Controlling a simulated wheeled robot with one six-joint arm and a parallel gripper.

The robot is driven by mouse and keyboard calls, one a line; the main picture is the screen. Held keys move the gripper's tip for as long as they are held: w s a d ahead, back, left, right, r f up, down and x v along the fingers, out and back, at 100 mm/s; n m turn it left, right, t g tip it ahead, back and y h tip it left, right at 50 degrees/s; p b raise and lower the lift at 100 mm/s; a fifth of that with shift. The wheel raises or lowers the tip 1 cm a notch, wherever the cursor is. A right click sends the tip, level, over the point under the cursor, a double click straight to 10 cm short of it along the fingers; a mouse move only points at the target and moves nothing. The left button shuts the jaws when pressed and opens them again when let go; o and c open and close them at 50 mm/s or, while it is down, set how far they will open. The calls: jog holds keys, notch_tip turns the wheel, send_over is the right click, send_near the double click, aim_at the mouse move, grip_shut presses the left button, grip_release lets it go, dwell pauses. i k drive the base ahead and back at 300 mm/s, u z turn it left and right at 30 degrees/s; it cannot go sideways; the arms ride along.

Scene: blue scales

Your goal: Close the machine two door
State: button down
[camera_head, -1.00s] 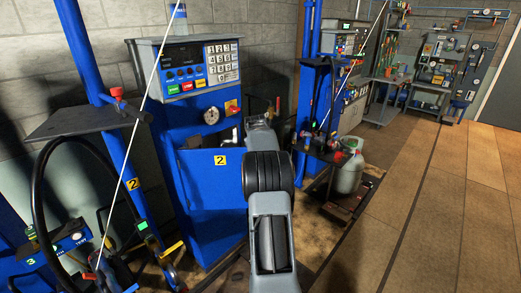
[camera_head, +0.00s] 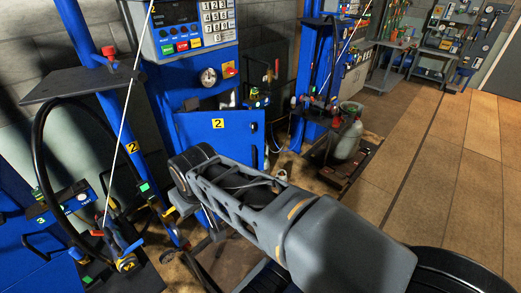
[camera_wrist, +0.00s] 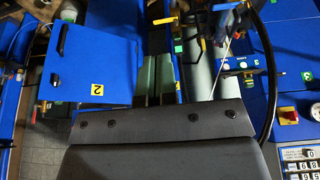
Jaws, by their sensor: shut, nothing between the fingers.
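The machine two door (camera_head: 198,133) is a blue panel with a yellow "2" label. In the head view it stands swung outward from the blue cabinet of machine two (camera_head: 166,92), with the inside showing above its top edge. In the wrist view the door (camera_wrist: 105,58) fills the upper left, with a dark handle near its left edge. My gripper (camera_wrist: 153,82) is shut and empty, its fingers just right of the door in that view; whether they touch it I cannot tell. In the head view my arm hides the gripper and the door's lower part.
A blue post with a dark shelf (camera_head: 84,84) and a black hose stand left of the door. The tan floor (camera_head: 450,165) farther right is clear.

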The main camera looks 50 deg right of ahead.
aim_at(229, 132)
jog(key=k, duration=0.95)
jog(key=z, duration=1.65)
jog(key=i, duration=1.35)
jog(key=u, duration=1.95)
